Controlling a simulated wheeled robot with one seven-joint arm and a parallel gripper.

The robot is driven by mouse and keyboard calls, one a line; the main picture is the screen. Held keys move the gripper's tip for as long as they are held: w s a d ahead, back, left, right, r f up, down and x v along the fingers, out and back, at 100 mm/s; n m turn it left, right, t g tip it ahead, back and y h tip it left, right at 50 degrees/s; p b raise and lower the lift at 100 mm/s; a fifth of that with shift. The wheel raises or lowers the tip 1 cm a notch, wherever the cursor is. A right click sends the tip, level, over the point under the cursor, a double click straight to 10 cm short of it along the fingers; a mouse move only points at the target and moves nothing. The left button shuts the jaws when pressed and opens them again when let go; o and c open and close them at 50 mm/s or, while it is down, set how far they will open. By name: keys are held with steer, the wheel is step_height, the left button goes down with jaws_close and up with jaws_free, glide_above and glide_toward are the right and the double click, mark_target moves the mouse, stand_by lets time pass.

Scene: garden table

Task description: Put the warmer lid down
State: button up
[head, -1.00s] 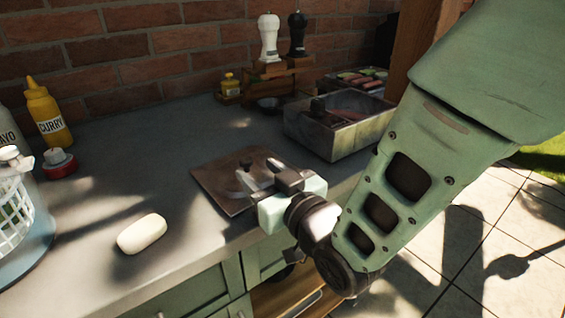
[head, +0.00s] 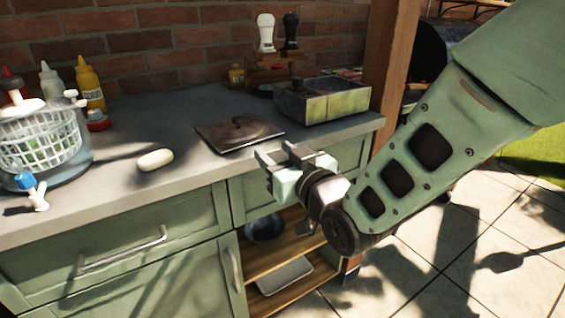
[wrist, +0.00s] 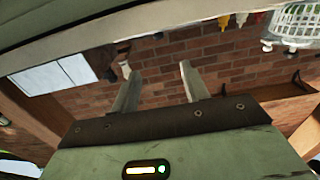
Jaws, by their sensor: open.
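The warmer lid (head: 222,138), a flat dark brown square plate with a dark knob in its middle, lies flat on the grey counter in the head view. My gripper (head: 277,151) is open and empty, in front and to the right of the lid, near the counter's front edge and apart from the lid. In the wrist view my gripper (wrist: 159,70) shows two spread fingers with nothing between them. The warmer (head: 348,105), a grey box with an open top, stands behind and to the right of the lid.
A white oval soap-like piece (head: 155,159) lies left of the lid. A white basket (head: 40,142), a small blue-and-white item (head: 32,190) and sauce bottles (head: 89,84) are at the left. Two mills (head: 266,35) stand at the back. A wooden post (head: 392,60) rises at the right.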

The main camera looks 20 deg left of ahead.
steer(key=shift+s+d, duration=0.1)
steer(key=shift+d, duration=0.05)
steer(key=s+d+f+g+h, duration=0.1)
steer(key=s+d+g+h, duration=0.1)
steer(key=d, duration=0.3)
steer(key=s+d+f+m+g+h, duration=0.1)
steer(key=s+d+f+g+h, duration=0.1)
steer(key=d, duration=0.4)
steer(key=shift+s+f+m+h, duration=0.25)
steer(key=shift+s+h, duration=0.2)
steer(key=shift+h, duration=0.55)
steer(key=shift+o, duration=0.3)
steer(key=s+d+f+g+h, duration=0.2)
steer(key=s+d+g+h, duration=0.5)
steer(key=s+d, duration=1.1)
steer(key=shift+s+d+m+g, duration=0.3)
steer(key=shift+d+m, duration=0.15)
steer(key=shift+d, duration=0.4)
